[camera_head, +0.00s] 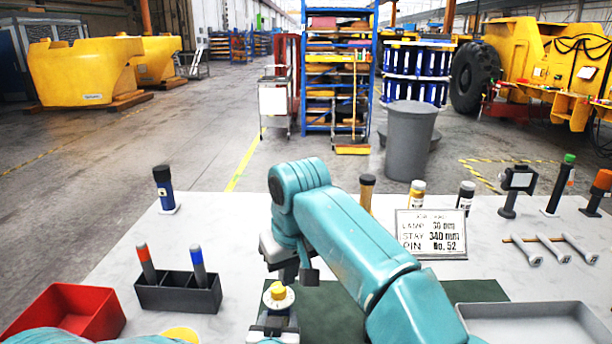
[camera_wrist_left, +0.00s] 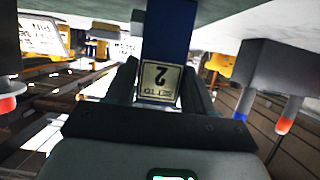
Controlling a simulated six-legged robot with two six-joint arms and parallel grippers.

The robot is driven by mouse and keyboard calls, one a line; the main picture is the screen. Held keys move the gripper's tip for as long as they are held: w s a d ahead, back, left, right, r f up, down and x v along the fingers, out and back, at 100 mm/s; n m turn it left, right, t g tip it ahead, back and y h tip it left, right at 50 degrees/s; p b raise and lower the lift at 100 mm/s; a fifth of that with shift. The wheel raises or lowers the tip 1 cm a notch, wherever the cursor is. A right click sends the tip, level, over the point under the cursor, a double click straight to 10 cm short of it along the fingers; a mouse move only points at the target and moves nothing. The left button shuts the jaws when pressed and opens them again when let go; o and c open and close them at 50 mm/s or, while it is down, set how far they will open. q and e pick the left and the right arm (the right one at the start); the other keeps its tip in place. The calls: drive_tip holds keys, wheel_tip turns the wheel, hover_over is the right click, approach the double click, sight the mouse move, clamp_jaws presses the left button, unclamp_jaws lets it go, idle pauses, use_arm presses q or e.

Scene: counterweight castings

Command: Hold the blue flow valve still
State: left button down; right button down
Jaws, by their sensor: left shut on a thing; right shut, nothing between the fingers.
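The blue flow valve shows its blue body with a white label marked 2 in the left wrist view (camera_wrist_left: 164,45). In the head view its top is a white dial with a yellow knob (camera_head: 278,293); its body is hidden there. My left gripper (camera_head: 272,328) is shut on the body, its dark fingers on both sides of the label in the wrist view. My right gripper (camera_head: 288,272) is shut and empty, pointing down just above the knob. I cannot tell whether it touches the knob.
A black holder (camera_head: 178,294) with a red-tipped and a blue-tipped marker stands left, beside a red bin (camera_head: 68,314). A blue bottle-like thing (camera_head: 164,192) stands behind. A sign (camera_head: 432,234), a grey tray (camera_head: 530,312) and several tools are at right. A green mat (camera_head: 330,310) lies under my right arm.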

idle(0.4)
use_arm(q)
drive_tip(key=shift+c, duration=1.6)
unclamp_jaws()
